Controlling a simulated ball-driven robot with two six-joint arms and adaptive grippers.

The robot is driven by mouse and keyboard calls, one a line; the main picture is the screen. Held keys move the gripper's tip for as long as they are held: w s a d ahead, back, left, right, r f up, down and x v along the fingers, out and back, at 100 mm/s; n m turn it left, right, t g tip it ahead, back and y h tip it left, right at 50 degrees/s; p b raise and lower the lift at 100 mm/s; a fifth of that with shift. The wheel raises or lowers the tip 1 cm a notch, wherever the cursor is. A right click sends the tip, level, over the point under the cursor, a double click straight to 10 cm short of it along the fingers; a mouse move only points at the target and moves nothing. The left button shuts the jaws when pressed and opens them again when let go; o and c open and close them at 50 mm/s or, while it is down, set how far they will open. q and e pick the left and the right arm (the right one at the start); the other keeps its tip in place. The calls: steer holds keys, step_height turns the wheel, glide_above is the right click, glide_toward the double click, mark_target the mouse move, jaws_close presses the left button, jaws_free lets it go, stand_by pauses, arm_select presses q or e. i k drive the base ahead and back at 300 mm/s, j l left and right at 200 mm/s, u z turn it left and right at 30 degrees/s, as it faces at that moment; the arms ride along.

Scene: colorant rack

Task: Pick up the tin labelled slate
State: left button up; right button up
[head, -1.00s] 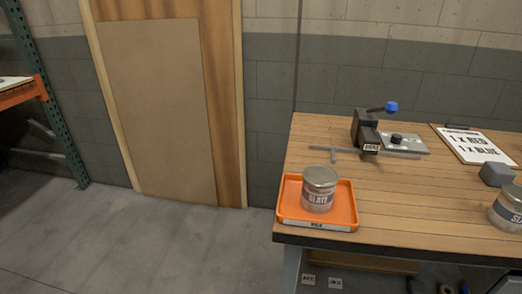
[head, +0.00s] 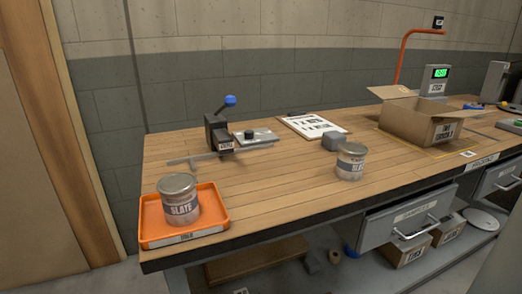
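A grey metal tin (head: 178,202) with a label reading SLATE stands upright in an orange tray (head: 152,236) at the bench's front left corner. A second, similar tin (head: 350,162) stands upright on the bare bench top near the front edge, right of the middle. Its label is small here and seems to read SLATE too. Neither of my grippers is in view.
The wooden bench (head: 270,182) has clear space between the tins. Behind are a clamp-like device with a blue knob (head: 230,101), a clipboard (head: 312,126) and a grey block (head: 334,141). An open cardboard box (head: 414,124) and a display (head: 437,80) stand further right.

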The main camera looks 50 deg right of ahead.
mark_target(351, 155)
steer(key=z, duration=2.25)
